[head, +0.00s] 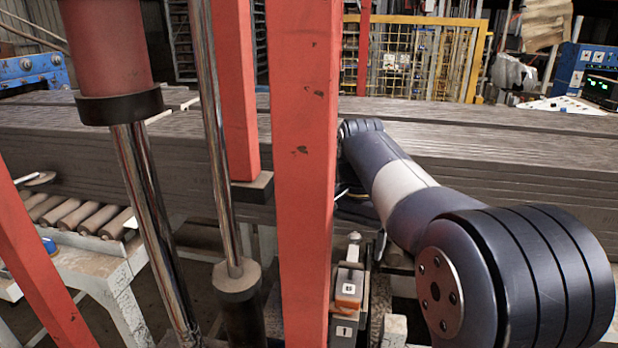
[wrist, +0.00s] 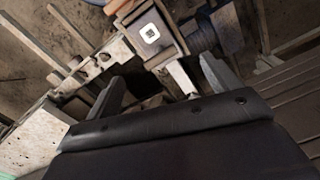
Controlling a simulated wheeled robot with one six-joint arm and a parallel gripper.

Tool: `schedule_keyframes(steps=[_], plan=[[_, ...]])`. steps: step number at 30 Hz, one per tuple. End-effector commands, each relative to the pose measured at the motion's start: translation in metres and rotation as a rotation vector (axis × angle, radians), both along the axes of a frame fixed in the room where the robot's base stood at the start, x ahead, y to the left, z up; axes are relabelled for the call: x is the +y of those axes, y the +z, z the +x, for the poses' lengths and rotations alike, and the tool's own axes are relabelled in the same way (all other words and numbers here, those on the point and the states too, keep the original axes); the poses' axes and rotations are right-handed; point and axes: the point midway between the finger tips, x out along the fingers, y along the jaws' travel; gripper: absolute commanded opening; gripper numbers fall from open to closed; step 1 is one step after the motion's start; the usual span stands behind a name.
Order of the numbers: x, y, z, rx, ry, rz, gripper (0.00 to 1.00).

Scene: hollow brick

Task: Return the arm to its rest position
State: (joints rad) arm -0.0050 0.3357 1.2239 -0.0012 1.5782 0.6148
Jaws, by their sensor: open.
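My arm (head: 405,190) reaches from the lower right of the head view toward the middle, with its far end beside a red post. My gripper (wrist: 162,72) shows in the wrist view with its two fingers spread apart and nothing between them. In the head view the gripper is mostly hidden behind the red post and the arm. A small block with a white tag (wrist: 150,33) lies beyond the fingertips in the wrist view, apart from them. It also shows in the head view (head: 349,286), low beside the post.
The red post (head: 303,150) stands close to my arm. A stack of long grey boards (head: 510,160) runs behind it. Steel rods and a red cylinder (head: 105,45) stand at the left, near a roller conveyor (head: 80,215). A yellow fence (head: 425,55) is farther back.

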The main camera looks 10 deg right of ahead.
Motion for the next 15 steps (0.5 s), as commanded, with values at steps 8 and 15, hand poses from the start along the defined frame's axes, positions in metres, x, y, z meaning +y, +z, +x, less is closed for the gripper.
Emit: schedule_keyframes(steps=[8, 15], plan=[[-0.001, -0.053, -0.001, 0.006, -0.001, 0.0, 0.85], [-0.002, -0.089, -0.001, 0.007, -0.001, 0.001, 0.85]])
